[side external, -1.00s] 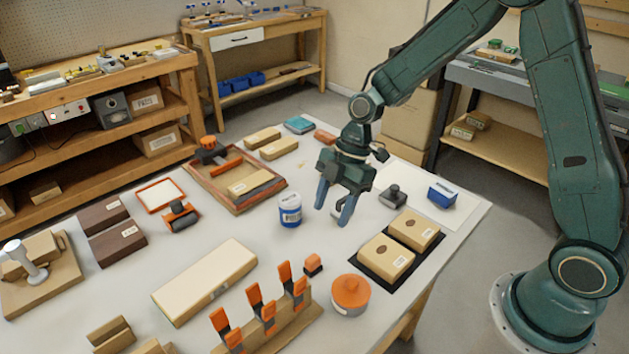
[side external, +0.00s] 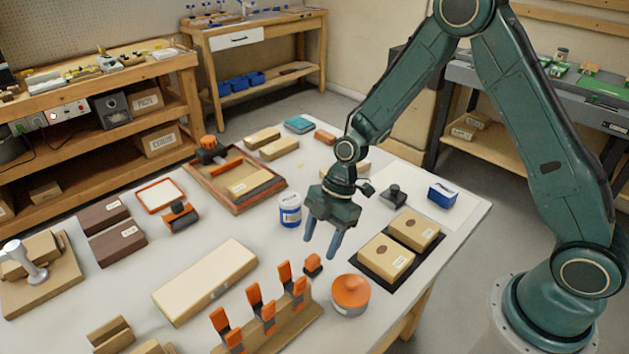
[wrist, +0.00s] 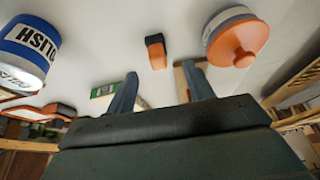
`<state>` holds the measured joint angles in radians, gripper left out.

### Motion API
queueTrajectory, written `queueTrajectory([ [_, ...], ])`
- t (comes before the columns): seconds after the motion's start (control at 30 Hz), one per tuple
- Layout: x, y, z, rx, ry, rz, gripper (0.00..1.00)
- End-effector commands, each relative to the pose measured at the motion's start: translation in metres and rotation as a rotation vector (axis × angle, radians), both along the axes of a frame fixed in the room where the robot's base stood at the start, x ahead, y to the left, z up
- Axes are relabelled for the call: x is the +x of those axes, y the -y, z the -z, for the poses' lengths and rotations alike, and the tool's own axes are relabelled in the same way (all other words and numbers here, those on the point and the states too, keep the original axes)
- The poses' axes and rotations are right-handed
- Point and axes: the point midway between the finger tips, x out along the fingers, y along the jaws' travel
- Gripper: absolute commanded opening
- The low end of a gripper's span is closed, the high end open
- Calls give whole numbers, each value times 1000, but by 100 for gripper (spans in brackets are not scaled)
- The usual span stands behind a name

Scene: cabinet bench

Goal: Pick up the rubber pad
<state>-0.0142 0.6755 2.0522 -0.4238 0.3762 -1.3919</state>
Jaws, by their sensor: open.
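My gripper (side external: 321,245) is open and empty, its fingers pointing down above the bench, between the polish tin and the two boxes on the black mat. In the wrist view my gripper (wrist: 160,72) has its fingertips apart, with a small orange-and-dark block (wrist: 155,50) beyond them. That block also shows in the side external view (side external: 313,264), below my gripper and apart from it. I cannot tell for sure which thing is the rubber pad; a flat teal piece (side external: 299,124) lies at the far edge, and a black mat (side external: 377,279) lies under the boxes.
A blue-and-white polish tin (side external: 290,211) stands left of my gripper, also in the wrist view (wrist: 27,50). A tub with an orange lid (side external: 350,292) and a rack of orange clamps (side external: 265,330) stand nearer the camera. A long pale box (side external: 205,280) lies left.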

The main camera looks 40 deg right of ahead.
Motion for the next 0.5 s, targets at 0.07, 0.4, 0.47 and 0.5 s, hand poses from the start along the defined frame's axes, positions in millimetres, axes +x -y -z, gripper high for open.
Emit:
queueTrajectory([
  [0.07,0,-2,6,0,-1,0,53],
  [0.4,0,-4,11,0,1,0,53],
  [0.47,0,-5,13,0,1,0,53],
  [0.5,1,-6,15,0,1,0,53],
])
